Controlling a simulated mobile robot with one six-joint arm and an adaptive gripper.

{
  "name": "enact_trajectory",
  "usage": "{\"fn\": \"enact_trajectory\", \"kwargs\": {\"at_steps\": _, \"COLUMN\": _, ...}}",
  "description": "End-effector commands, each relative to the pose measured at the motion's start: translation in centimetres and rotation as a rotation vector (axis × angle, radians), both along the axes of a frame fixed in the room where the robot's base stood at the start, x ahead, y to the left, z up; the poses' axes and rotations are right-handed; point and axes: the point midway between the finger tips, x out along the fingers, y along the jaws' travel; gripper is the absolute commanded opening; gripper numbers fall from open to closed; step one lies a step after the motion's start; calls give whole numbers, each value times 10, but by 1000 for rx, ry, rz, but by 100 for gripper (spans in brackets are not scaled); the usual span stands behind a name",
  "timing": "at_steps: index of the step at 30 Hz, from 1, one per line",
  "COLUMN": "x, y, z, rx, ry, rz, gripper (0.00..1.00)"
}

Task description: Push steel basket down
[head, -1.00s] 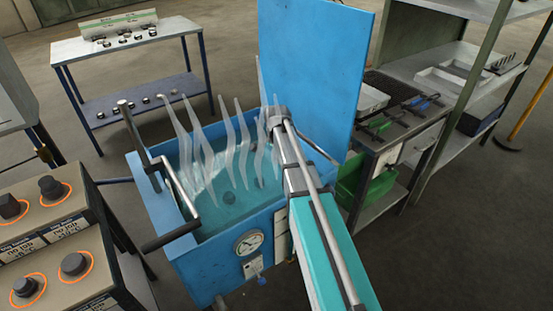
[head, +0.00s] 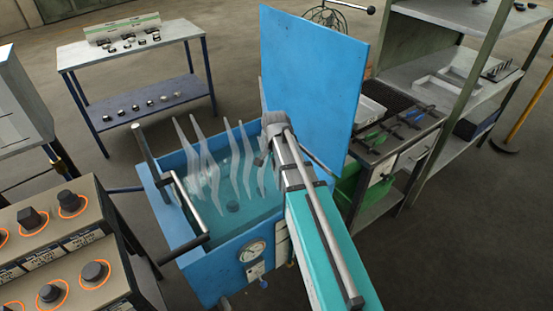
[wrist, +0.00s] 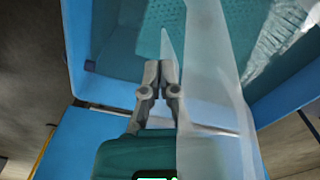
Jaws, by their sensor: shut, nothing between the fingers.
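The blue tank (head: 225,270) stands open with its blue lid (head: 312,75) raised, and teal liquid (head: 225,205) fills it. Pale, translucent wisps rise over the liquid. No basket stands out clearly in the head view. In the wrist view a teal perforated surface (wrist: 125,40) shows inside the tank; I cannot tell for sure if it is the steel basket. My gripper (wrist: 160,68) is shut and empty, over the tank's edge near the lid. Its fingertips point towards the tank's inside, and contact cannot be told.
A metal lever with a black grip (head: 180,250) is on the tank's left side. Control boxes with knobs (head: 65,250) stand at lower left. A blue table (head: 150,92) with small parts is behind. A bench (head: 400,135) and shelves stand at right.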

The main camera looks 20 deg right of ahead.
Motion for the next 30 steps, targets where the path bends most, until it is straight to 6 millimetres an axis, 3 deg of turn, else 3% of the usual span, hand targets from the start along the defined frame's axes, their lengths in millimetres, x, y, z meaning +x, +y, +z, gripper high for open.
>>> {"fn": "enact_trajectory", "kwargs": {"at_steps": 1, "x": -11, "y": 3, "z": 20, "rx": 0, "ry": 0, "rz": 38, "gripper": 0}}
{"fn": "enact_trajectory", "kwargs": {"at_steps": 21, "x": -106, "y": 36, "z": 148, "rx": -1, "ry": 0, "rz": 594, "gripper": 0}}
{"fn": "enact_trajectory", "kwargs": {"at_steps": 30, "x": -138, "y": 44, "z": 187, "rx": -1, "ry": 0, "rz": 786, "gripper": 0}}
